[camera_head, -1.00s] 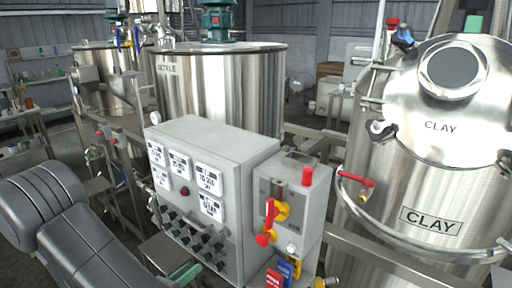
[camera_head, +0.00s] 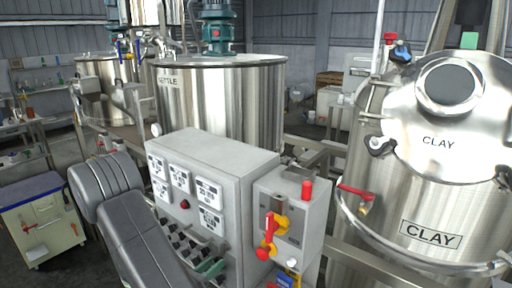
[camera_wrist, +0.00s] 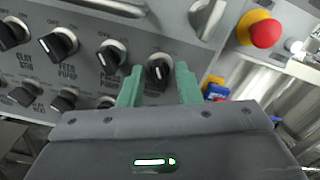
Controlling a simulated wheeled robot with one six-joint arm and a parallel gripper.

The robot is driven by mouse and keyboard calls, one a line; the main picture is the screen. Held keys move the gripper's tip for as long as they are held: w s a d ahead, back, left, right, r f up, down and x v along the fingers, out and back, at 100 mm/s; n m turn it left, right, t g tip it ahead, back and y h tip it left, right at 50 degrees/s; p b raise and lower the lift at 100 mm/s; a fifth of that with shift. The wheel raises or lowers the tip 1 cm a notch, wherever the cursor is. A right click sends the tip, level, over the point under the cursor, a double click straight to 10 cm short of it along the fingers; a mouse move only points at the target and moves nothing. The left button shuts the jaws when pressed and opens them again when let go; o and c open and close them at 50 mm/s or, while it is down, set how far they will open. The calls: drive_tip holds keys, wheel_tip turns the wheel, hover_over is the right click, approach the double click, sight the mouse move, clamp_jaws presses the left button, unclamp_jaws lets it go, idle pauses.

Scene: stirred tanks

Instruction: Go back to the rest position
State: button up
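My gripper (camera_wrist: 160,68) shows in the wrist view as two green fingers standing apart. A black rotary knob (camera_wrist: 159,74) on the grey panel shows in the gap between them; whether the fingers touch it I cannot tell. The fingers point at the panel's row of knobs. In the head view my gripper (camera_head: 211,268) is a small green shape low in front of the control box (camera_head: 240,165), partly hidden by my own arm. My arm reaches from the left side down to the lower part of the box's face.
A grey side box (camera_head: 313,225) with red and yellow handles adjoins the control box. A cabinet (camera_head: 45,235) stands at lower left.

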drive_tip(key=shift+m+b, duration=0.95)
drive_tip(key=shift+m, duration=2.95)
